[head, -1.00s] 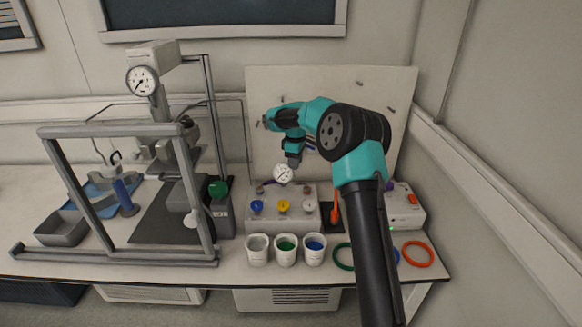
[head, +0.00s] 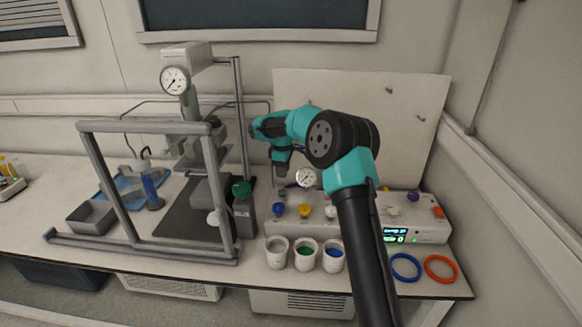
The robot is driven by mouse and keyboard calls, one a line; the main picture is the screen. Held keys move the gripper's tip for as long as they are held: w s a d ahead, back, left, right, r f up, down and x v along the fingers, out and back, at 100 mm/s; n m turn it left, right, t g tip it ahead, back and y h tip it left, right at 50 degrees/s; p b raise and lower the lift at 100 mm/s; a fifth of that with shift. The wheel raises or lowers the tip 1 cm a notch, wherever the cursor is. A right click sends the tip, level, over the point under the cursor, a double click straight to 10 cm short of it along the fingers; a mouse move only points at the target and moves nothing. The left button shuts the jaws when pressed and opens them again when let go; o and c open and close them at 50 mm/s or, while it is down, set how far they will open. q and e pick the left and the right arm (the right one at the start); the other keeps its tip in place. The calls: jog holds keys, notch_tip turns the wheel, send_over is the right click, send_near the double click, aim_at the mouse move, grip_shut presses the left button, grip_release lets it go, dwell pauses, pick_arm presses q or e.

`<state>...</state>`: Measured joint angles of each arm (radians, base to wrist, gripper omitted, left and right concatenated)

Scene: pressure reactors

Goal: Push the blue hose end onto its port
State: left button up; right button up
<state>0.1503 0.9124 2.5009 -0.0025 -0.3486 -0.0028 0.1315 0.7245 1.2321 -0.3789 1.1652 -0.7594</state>
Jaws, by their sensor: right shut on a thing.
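My right gripper (head: 281,172) points down just behind and above the manifold box, left of its small gauge. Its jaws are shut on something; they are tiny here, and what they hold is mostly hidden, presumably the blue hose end. A bluish-purple bit (head: 291,185) shows just below the gripper, left of the gauge; I cannot tell whether it is hose or port. The manifold box (head: 310,227) has blue (head: 278,209), yellow (head: 304,210) and white knobs on its front. Whether the hose end touches a port cannot be seen. My left gripper is out of view.
The small gauge (head: 306,178) stands close right of my gripper. A metal frame (head: 140,127) and press stand at left. White cups (head: 277,253) line the front. A box with a lit display (head: 395,234) and blue (head: 405,267) and orange (head: 440,269) rings are at right.

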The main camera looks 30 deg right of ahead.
aim_at(282, 191)
jog(key=shift+w+a, duration=0.1)
jog(key=shift+a, duration=0.05)
jog(key=shift+f, duration=0.2)
jog(key=shift+f, duration=2.7)
jog(key=shift+f, duration=0.6)
dwell(0.3)
jog(key=o, duration=0.9)
jog(key=shift+o, duration=0.2)
notch_tip(282, 191, up, 17)
jog(key=shift+r, duration=0.2)
dwell(0.4)
